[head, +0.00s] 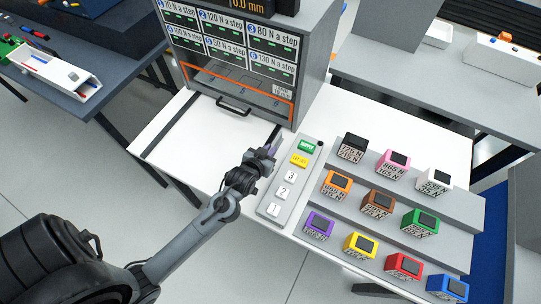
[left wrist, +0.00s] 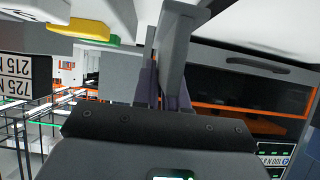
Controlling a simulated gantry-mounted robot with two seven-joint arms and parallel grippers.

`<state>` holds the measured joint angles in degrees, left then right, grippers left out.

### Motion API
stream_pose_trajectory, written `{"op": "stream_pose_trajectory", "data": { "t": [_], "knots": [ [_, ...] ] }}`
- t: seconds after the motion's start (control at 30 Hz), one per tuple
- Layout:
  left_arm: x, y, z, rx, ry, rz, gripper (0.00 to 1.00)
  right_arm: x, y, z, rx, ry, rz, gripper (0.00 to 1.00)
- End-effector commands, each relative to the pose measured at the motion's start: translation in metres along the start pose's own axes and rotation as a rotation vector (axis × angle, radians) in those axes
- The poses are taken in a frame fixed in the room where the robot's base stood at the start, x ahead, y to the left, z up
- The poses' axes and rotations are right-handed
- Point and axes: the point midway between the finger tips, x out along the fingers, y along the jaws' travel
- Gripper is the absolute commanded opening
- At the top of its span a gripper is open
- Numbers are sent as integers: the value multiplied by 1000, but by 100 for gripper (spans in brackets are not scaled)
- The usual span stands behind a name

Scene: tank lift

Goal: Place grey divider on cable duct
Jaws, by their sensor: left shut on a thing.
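My left gripper (head: 268,151) is over the white table, just left of the button panel and in front of the machine. In the left wrist view its dark fingers (left wrist: 164,92) are shut on a plain grey bar, which looks like the grey divider (left wrist: 176,50). The bar stretches away beyond the fingertips. In the head view the held piece is too small and covered to make out. I cannot tell which thing is the cable duct; a dark strip (head: 166,126) runs along the table's left part. My right gripper is not in view.
The grey machine (head: 318,70) with an orange-edged bay and front handle stands behind the gripper. The panel (head: 290,180) with green, yellow and numbered white buttons lies close on the right. Stepped grey shelves (head: 395,212) hold several coloured labelled blocks.

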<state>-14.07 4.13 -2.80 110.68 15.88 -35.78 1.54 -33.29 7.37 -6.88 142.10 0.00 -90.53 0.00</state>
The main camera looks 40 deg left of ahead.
Motion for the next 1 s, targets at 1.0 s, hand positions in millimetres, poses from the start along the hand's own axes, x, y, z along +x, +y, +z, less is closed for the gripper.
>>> {"op": "stream_pose_trajectory", "data": {
  "t": [1.0],
  "knots": [
    [34, -3, 38, -2, 1, 0, 0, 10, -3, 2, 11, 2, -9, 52]
  ]
}}
